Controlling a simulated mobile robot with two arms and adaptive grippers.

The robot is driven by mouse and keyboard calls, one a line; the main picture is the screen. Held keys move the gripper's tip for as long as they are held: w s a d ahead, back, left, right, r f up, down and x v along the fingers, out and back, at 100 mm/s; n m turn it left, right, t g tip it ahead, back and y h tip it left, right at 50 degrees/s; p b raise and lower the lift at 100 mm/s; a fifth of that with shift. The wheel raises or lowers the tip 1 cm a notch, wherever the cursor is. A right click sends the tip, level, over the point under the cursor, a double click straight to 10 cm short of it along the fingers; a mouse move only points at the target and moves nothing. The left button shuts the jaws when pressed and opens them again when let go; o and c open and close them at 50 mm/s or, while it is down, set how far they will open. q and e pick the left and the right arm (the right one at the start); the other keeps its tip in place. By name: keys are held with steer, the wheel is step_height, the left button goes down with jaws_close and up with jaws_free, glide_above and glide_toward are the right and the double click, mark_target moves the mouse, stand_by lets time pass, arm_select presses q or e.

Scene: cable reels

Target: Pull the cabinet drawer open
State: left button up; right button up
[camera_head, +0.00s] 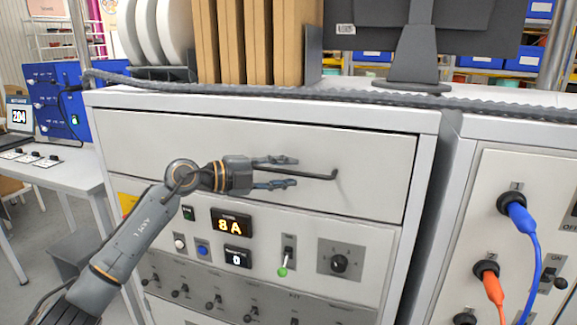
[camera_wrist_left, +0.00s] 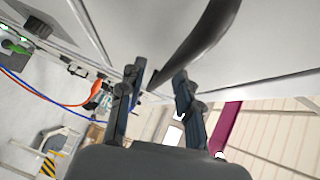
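The cabinet drawer (camera_head: 375,175) is the wide pale top panel in the head view, and its front looks flush with the cabinet (camera_head: 423,190). A thin dark bar handle (camera_head: 322,176) runs across the drawer front and bends into it at its right end. My left gripper (camera_head: 295,171) is at the left part of the handle, with its fingers apart above and below the bar. In the left wrist view, the open fingers (camera_wrist_left: 158,80) show a gap, and the dark handle (camera_wrist_left: 205,40) passes between or just beyond their tips; contact cannot be told. My right gripper is out of view.
Below the drawer is a control panel with displays, a green-tipped lever (camera_head: 283,271) and a knob (camera_head: 339,263). A grey cable (camera_head: 300,93) lies along the cabinet top. Another panel with blue and orange plugs (camera_head: 517,215) stands at right. A table (camera_head: 60,175) is at left.

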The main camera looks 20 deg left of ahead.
arm_select(q)
steer(key=shift+w+d, duration=0.35)
steer(key=shift+d, duration=0.05)
jaws_close()
steer(key=shift+f, duration=0.1)
